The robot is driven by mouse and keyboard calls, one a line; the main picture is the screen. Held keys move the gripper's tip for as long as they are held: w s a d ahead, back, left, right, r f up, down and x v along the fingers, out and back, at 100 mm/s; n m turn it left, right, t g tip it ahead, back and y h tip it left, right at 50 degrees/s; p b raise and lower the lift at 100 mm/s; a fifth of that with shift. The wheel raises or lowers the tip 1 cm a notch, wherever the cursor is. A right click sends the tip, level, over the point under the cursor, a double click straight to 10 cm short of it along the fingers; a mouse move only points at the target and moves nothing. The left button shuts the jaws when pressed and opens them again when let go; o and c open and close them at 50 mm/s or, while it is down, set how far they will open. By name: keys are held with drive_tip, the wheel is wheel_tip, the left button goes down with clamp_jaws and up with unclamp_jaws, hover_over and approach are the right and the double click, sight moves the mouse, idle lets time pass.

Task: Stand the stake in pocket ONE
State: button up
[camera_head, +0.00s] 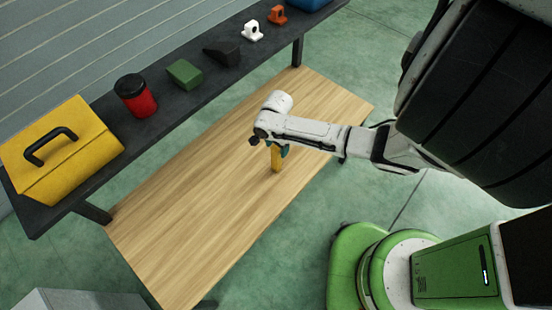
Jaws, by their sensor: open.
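A yellow upright piece (276,161), which looks like the stake, stands on the wooden bench top (190,220) below my wrist. My gripper (279,150) is over its upper end, with teal fingers partly showing. The fingers are open around or beside the piece; my wrist hides most of them, so I cannot tell whether they touch it. The foot of the piece seems to rest on the wood. I cannot make out any pocket or number marking in this view.
A dark shelf (190,110) runs behind the bench. It bears a yellow toolbox (75,165), a red canister (140,103), a green block (185,73), a black wedge (222,52), a white bracket (253,31) and an orange bracket (277,15). The bench is otherwise clear.

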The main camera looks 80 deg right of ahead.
sight(276, 159)
drive_tip(key=shift+a+f, duration=0.1)
drive_tip(key=shift+f, duration=1.55)
clamp_jaws()
